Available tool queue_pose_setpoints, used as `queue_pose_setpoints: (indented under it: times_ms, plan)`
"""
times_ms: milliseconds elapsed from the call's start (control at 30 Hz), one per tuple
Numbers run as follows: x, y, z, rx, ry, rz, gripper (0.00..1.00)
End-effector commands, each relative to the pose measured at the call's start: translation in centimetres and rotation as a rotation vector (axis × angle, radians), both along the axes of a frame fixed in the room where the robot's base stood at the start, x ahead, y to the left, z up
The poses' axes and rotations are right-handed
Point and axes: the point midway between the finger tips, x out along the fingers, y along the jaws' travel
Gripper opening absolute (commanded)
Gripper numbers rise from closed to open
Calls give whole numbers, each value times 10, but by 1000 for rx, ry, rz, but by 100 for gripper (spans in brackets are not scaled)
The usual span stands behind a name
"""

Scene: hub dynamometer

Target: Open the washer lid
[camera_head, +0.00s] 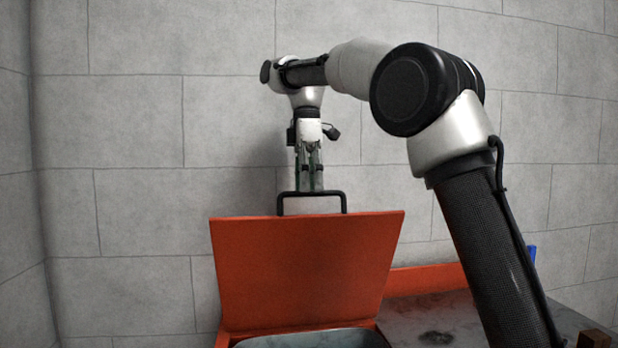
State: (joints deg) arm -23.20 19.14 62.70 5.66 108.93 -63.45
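The washer lid (305,268) is an orange-red panel with a black bar handle (312,193) along its top edge. It stands raised and tilted up behind the washer's opening. The washer's basin (310,340) shows as a grey-rimmed opening at the bottom of the view, cut off by the frame edge. My gripper (312,186) points down, with its fingertips at the handle's top bar. The fingers look close together, but whether they are closed around the bar is too small to tell.
A grey worktop (450,315) with an orange-red back edge (430,278) lies right of the lid. A blue item (532,252) and a brown block (594,339) are at the far right. A grey block wall (130,130) stands close behind.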

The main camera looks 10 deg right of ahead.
Motion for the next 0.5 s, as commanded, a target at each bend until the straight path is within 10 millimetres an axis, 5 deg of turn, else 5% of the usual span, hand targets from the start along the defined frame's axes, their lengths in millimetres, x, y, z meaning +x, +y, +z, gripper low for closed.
queue_pose_setpoints:
  times_ms: [100, 200, 500]
  plan:
    - [4, -1, -9, -8, 8, -2, 47]
    - [4, -1, -8, -8, 7, -1, 34]
    - [2, 1, -5, -6, 4, 0, 34]
